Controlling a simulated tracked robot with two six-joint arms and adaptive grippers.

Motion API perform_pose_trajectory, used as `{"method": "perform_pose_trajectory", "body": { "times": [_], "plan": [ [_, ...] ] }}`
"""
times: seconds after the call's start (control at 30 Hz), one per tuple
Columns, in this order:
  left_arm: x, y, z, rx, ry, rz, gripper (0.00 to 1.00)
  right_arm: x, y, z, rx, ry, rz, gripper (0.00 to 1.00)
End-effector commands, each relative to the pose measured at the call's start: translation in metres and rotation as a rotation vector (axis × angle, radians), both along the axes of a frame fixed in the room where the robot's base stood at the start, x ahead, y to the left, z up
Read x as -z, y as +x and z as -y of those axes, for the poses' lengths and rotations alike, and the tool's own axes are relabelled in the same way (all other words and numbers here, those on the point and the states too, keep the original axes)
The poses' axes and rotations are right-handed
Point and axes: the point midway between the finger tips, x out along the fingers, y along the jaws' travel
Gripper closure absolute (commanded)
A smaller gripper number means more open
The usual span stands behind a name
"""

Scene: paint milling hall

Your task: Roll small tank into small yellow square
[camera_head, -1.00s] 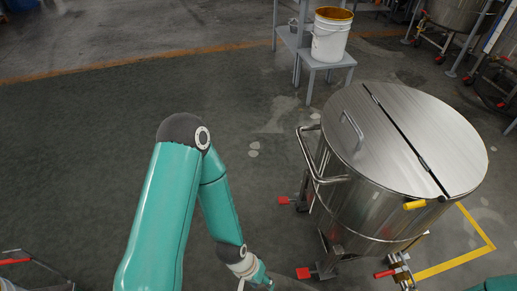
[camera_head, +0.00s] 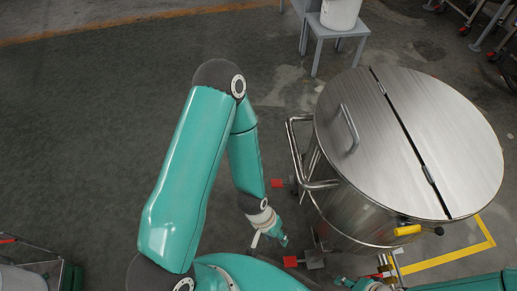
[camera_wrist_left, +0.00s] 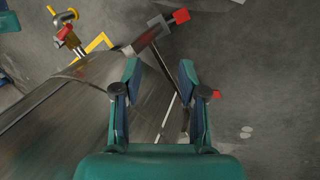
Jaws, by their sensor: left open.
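The small steel tank (camera_head: 345,205), with a split round lid, stands upright on a wheeled frame at the right of the head view. A bent tube handle (camera_head: 293,150) sticks out from its left side. The yellow square (camera_head: 452,260) is a painted floor outline, partly hidden behind the tank.
Red pedals (camera_head: 291,261) stick out low by the tank's wheels. A white bucket (camera_head: 340,14) stands on a grey stand (camera_head: 338,31) behind. Other tanks' legs show at the upper right. A trolley is at the lower left. The floor at left is clear.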

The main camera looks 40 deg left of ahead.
Motion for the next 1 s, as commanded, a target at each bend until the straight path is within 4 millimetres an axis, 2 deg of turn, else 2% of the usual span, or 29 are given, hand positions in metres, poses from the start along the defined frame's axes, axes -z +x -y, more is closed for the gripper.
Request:
{"method": "perform_pose_trajectory", "body": {
  "times": [0.2,0.33,0.37,0.47,0.57,0.63,0.7,0.8,0.9,1.0],
  "plan": [
    [0.0,-0.001,0.0,-0.001,0.0,-0.001,0.58,0.0,0.0,0.0,-0.001,0.0,-0.001,0.56],
    [0.001,0.004,-0.002,0.006,0.0,0.017,0.38,0.003,0.0,0.0,-0.001,0.0,-0.001,0.56],
    [0.002,0.008,-0.003,0.012,-0.001,0.034,0.38,0.005,0.0,0.0,-0.001,0.0,-0.001,0.56],
    [0.008,0.031,-0.011,0.059,0.001,0.138,0.38,0.017,0.0,0.0,-0.001,0.0,0.0,0.56],
    [0.011,0.074,-0.03,0.15,0.02,0.345,0.38,0.038,0.0,0.0,-0.001,0.0,0.0,0.56],
    [0.007,0.113,-0.052,0.248,0.062,0.555,0.38,0.059,0.0,0.0,-0.001,0.0,0.0,0.56],
    [-0.007,0.152,-0.08,0.369,0.14,0.8,0.38,0.083,0.0,0.0,-0.001,0.0,-0.001,0.56],
    [-0.041,0.19,-0.119,0.578,0.31,1.157,0.38,0.117,-0.001,0.0,-0.001,0.0,-0.001,0.56],
    [-0.081,0.2,-0.151,0.812,0.522,1.47,0.38,0.148,-0.001,0.0,-0.001,0.0,-0.001,0.56],
    [-0.114,0.186,-0.169,1.048,0.728,1.712,0.38,0.175,-0.001,0.0,-0.001,0.0,-0.001,0.56]
  ]
}}
